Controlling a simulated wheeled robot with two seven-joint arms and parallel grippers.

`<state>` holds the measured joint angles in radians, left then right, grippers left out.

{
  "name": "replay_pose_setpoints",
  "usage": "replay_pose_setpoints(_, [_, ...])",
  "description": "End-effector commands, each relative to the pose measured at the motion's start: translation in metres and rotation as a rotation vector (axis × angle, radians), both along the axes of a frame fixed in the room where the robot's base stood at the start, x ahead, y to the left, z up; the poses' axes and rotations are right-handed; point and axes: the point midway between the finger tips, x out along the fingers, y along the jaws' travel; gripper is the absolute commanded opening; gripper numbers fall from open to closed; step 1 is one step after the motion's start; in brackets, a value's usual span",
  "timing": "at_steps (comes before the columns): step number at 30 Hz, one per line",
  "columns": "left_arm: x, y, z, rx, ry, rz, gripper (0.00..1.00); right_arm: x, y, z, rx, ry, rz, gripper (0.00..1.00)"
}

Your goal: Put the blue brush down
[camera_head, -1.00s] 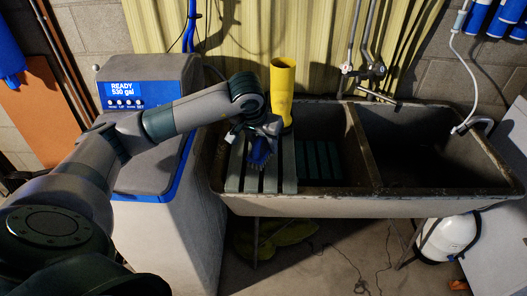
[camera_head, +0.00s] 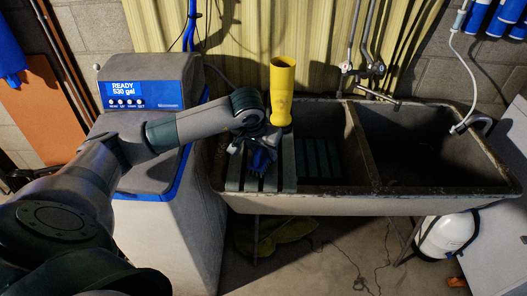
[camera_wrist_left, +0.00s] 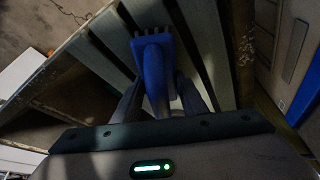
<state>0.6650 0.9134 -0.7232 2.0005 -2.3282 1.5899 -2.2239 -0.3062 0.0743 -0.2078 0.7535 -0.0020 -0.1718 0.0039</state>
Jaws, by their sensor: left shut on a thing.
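The blue brush (camera_head: 262,160) is at my left gripper (camera_head: 258,146), over the slatted rack (camera_head: 287,165) at the left end of the sink. In the left wrist view, my left gripper (camera_wrist_left: 160,105) is shut on the handle of the blue brush (camera_wrist_left: 155,72), with a finger on each side. The bristle end points away from the gripper, over the pale slats (camera_wrist_left: 200,40). I cannot tell whether the brush touches the slats. My right gripper is out of view.
The double stone sink (camera_head: 340,205) has open basins to the right. The grey water softener (camera_head: 180,215) stands left of the sink, under my left arm.

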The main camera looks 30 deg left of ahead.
Motion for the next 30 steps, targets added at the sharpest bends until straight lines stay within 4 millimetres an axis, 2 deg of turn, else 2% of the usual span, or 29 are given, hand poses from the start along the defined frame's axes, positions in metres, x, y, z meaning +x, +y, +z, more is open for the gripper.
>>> replay_pose_setpoints(4, [0.0, 0.0, -0.001, 0.0, -0.001, 0.0, 0.21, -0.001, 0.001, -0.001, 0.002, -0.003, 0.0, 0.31])
replay_pose_setpoints(5, [0.0, 0.0, -0.001, 0.0, 0.0, 0.0, 0.41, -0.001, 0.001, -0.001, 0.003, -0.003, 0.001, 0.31])
replay_pose_setpoints(7, [0.0, 0.0, -0.001, 0.0, 0.0, 0.0, 0.57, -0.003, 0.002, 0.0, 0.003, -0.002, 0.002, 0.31])
replay_pose_setpoints(23, [0.0, 0.0, 0.002, 0.0, 0.001, 0.0, 0.57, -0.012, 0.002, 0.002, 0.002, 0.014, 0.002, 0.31])
replay_pose_setpoints(26, [-0.003, 0.0, 0.011, 0.0, -0.003, -0.001, 0.57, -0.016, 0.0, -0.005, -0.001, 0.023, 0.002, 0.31])
replay_pose_setpoints(30, [-0.011, -0.001, 0.03, 0.001, -0.004, -0.002, 0.57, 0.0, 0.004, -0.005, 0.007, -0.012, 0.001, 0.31])
